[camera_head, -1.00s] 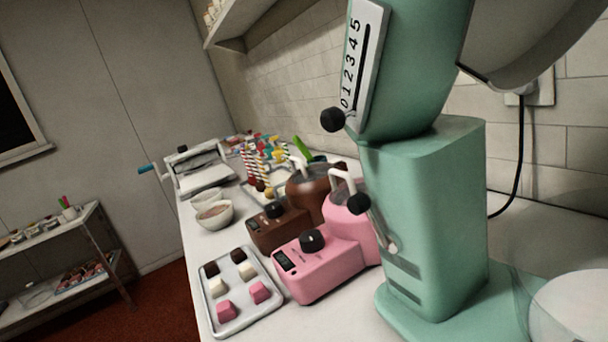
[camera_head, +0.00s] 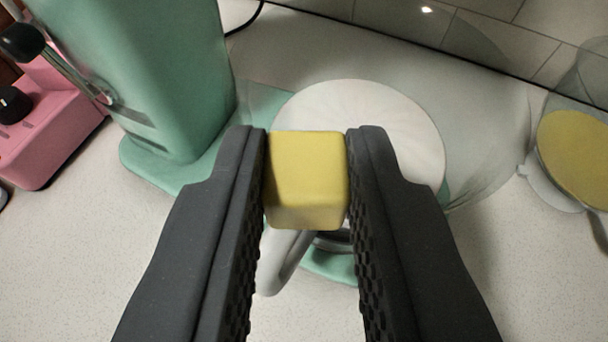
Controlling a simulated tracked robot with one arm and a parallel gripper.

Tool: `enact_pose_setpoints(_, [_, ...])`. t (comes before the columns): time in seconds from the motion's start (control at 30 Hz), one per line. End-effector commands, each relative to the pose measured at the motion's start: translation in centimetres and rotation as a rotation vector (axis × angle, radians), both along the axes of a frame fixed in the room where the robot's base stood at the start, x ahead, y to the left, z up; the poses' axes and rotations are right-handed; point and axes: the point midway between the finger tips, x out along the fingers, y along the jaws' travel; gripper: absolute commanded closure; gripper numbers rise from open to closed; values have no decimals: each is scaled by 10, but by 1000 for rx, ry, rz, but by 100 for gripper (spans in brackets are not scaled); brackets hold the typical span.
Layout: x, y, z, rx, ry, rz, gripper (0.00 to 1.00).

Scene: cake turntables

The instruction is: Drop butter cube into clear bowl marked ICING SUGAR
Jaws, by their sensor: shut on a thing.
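My gripper (camera_head: 306,180) is shut on a yellow butter cube (camera_head: 307,178), with a dark finger pressed to each side. In this view the cube covers the lower left part of a pale, round white surface (camera_head: 400,120). That surface appears to be the contents of a large clear bowl (camera_head: 490,140) on the mint-green mixer base. The bowl's glass is faint, and no ICING SUGAR marking is readable. I cannot tell the height of the cube above the bowl.
The mint-green mixer column (camera_head: 175,80) stands at the left, close to the bowl. A pink appliance (camera_head: 45,125) is at the far left. Another clear container with yellow contents (camera_head: 575,155) stands at the right. Bare speckled counter (camera_head: 70,270) shows at the lower left.

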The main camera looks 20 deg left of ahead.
Motion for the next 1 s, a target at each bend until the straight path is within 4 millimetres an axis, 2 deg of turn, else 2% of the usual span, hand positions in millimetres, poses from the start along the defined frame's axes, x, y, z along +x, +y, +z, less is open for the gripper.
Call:
enact_pose_setpoints(0.6, [58, -3, -19, 3, -2, 2, 100])
enact_pose_setpoints(1.0, [73, -4, -24, 0, -1, 4, 100])
